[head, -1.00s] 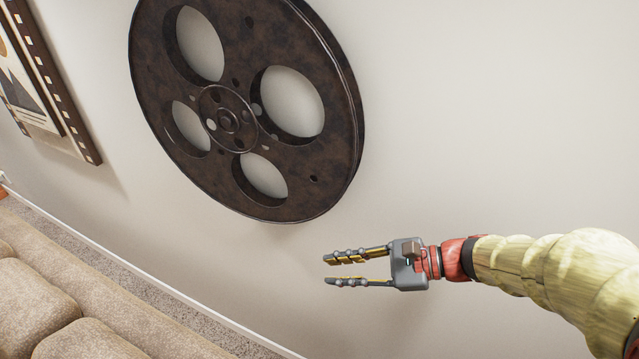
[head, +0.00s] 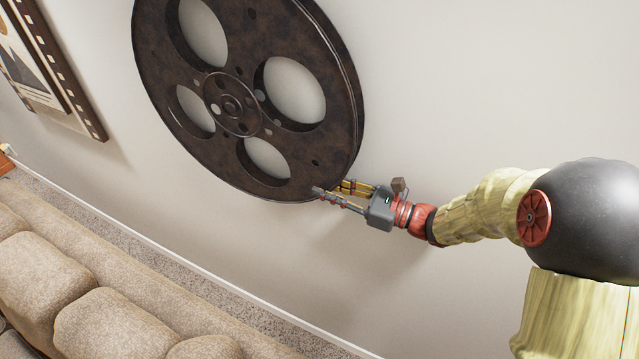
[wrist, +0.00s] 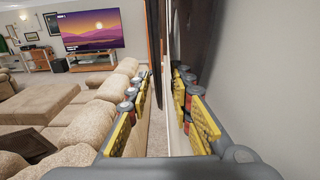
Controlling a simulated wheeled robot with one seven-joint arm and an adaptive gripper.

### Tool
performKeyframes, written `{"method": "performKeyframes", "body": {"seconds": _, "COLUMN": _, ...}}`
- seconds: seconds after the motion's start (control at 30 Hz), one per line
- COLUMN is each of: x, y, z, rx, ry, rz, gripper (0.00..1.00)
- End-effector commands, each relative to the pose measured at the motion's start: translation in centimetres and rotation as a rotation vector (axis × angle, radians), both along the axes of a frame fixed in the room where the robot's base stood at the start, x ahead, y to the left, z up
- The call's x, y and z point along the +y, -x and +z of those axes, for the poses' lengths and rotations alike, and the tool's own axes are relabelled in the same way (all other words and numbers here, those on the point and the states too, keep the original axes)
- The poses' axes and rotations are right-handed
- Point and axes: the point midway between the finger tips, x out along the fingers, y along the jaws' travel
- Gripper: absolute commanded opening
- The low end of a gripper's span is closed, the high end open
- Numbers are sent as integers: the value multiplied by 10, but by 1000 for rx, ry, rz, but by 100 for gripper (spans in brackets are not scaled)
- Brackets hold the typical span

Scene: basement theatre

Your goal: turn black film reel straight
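The black film reel (head: 245,62) is a large dark, worn disc with round holes, mounted on the pale wall in the upper middle of the head view. Its top is cut off. My gripper (head: 329,189) is at the reel's lower right rim, with its fingers spread and overlapping the rim in the picture. In the wrist view my gripper (wrist: 160,80) is open, and the reel (wrist: 185,32) shows edge-on just ahead between the fingertips. I cannot tell whether a finger touches the rim.
A framed film-strip picture (head: 50,70) hangs to the left of the reel. A beige sofa (head: 120,300) stands below along the wall, with a strip of carpet between. The wrist view shows a television (wrist: 82,30) far off. The wall right of the reel is bare.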

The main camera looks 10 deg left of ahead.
Motion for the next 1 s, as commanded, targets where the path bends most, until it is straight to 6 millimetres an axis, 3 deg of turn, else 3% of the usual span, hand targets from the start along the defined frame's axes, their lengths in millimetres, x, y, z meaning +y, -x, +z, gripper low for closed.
{"method": "performKeyframes", "body": {"seconds": 0.2, "x": 18, "y": -7, "z": 0, "rx": -1, "ry": 0, "rz": 0, "gripper": 22}}
{"method": "performKeyframes", "body": {"seconds": 0.5, "x": 20, "y": -8, "z": 0, "rx": -1, "ry": 0, "rz": -1, "gripper": 22}}
{"method": "performKeyframes", "body": {"seconds": 0.9, "x": 20, "y": -7, "z": 0, "rx": -1, "ry": 0, "rz": -1, "gripper": 0}}
{"method": "performKeyframes", "body": {"seconds": 1.0, "x": 20, "y": -7, "z": 0, "rx": -1, "ry": 0, "rz": -1, "gripper": 0}}
